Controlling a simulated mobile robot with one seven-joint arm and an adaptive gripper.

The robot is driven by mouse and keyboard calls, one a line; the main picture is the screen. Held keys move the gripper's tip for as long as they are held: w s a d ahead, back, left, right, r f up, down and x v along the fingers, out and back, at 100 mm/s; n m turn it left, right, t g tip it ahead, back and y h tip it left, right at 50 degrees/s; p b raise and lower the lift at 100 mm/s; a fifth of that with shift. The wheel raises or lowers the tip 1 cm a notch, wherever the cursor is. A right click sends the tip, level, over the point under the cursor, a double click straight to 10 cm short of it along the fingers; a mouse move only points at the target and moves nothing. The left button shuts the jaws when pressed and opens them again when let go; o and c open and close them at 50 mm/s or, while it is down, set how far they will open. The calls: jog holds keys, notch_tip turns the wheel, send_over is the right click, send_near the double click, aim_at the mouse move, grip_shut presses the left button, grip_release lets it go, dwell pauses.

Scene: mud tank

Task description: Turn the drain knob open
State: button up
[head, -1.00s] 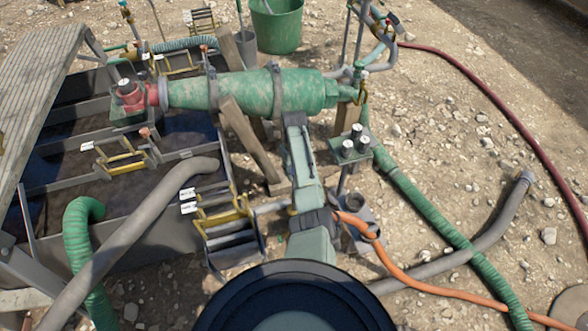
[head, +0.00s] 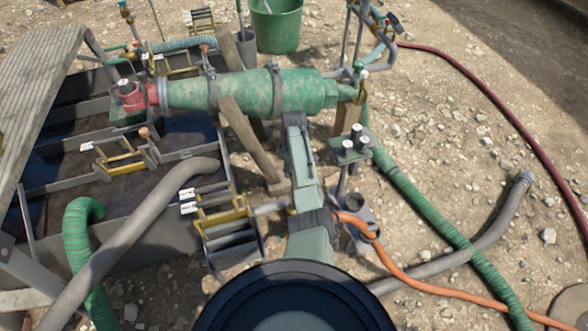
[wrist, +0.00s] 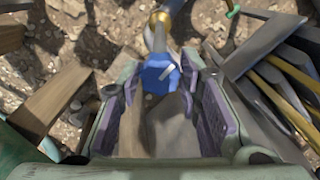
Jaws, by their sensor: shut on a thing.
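The drain knob (wrist: 160,70) is a blue, faceted knob on the end of a pale pipe with a brass band, seen near the middle of the wrist view. My gripper (wrist: 161,84) has one purple-padded finger on each side of it and is shut on it. The exact contact of the pads is hard to see. In the head view my own arm hides the knob and the fingers. A grey pipe (head: 271,207) there runs from the tank (head: 180,233) to behind my arm.
A mottled green cylinder (head: 245,92) on wooden props lies beyond my arm. Yellow-edged grey racks (head: 226,216) stand to the left. White-topped posts (head: 350,144), an orange hose (head: 430,283) and a green hose (head: 432,219) are on the right. Stony ground is open farther right.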

jog(key=o, duration=1.1)
jog(key=shift+o, duration=0.2)
notch_tip(320, 180, up, 12)
dwell(0.3)
